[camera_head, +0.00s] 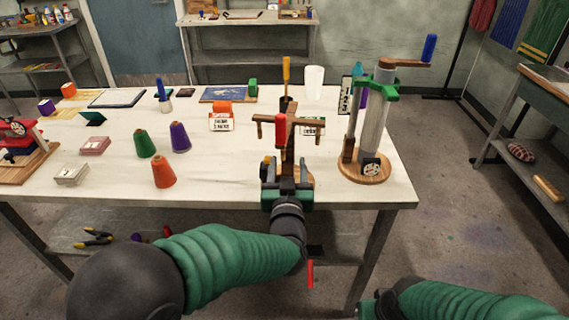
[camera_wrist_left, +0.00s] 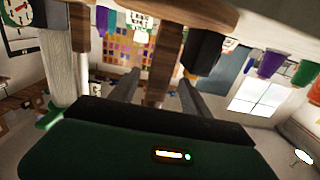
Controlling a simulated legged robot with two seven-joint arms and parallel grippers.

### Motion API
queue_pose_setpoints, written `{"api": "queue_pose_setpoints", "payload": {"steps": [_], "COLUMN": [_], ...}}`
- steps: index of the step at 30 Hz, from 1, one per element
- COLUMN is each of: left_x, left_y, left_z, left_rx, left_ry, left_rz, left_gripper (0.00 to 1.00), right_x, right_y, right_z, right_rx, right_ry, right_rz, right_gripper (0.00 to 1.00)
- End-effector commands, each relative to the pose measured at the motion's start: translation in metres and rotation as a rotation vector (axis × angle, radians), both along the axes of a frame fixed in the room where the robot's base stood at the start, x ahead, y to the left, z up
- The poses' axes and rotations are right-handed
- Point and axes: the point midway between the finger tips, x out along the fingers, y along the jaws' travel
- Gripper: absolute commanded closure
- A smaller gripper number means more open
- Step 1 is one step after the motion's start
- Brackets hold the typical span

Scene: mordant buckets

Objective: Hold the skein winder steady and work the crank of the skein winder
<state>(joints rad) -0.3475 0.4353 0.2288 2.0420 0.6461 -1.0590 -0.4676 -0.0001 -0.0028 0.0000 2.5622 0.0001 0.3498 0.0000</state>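The skein winder (camera_head: 289,152) stands at the table's front edge: a brown wooden post with a pegged crossbar. A red handle (camera_head: 280,130), apparently its crank grip, shows in front of the crossbar. My left gripper (camera_head: 287,184) is low at the post, with a finger on each side. In the left wrist view the wooden post (camera_wrist_left: 163,60) passes between the two open fingers, with a small gap apparent; contact cannot be told. My right gripper (camera_head: 372,304) is only partly in view at the bottom, away from the winder, and its fingers are not clear.
Right of the winder stands a white column device (camera_head: 372,125) on a round wooden base, with a blue-handled crank (camera_head: 429,48). A white cup (camera_head: 314,83) is behind. Orange (camera_head: 164,172), green and purple cones stand left. The white table (camera_head: 220,182) is clear between cones and winder.

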Motion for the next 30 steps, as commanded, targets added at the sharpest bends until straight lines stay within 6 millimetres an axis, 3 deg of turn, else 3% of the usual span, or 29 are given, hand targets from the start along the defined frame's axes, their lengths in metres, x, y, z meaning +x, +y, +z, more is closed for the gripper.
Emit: {"api": "queue_pose_setpoints", "payload": {"steps": [8, 19, 30], "left_x": [-0.005, -0.070, -0.074], "left_y": [-0.001, -0.001, -0.001], "left_z": [0.000, -0.001, -0.002], "left_rx": [0.000, 0.001, 0.000], "left_ry": [0.000, 0.001, 0.001], "left_rz": [-0.001, -0.002, 0.000], "left_gripper": [0.45, 0.45, 0.45], "right_x": [0.000, 0.000, 0.001], "right_y": [0.000, 0.000, 0.000], "right_z": [0.000, 0.000, 0.000], "right_rx": [0.000, 0.000, 0.000], "right_ry": [0.000, 0.000, 0.001], "right_rz": [0.000, 0.000, 0.000], "right_gripper": [0.53, 0.53, 0.53]}}
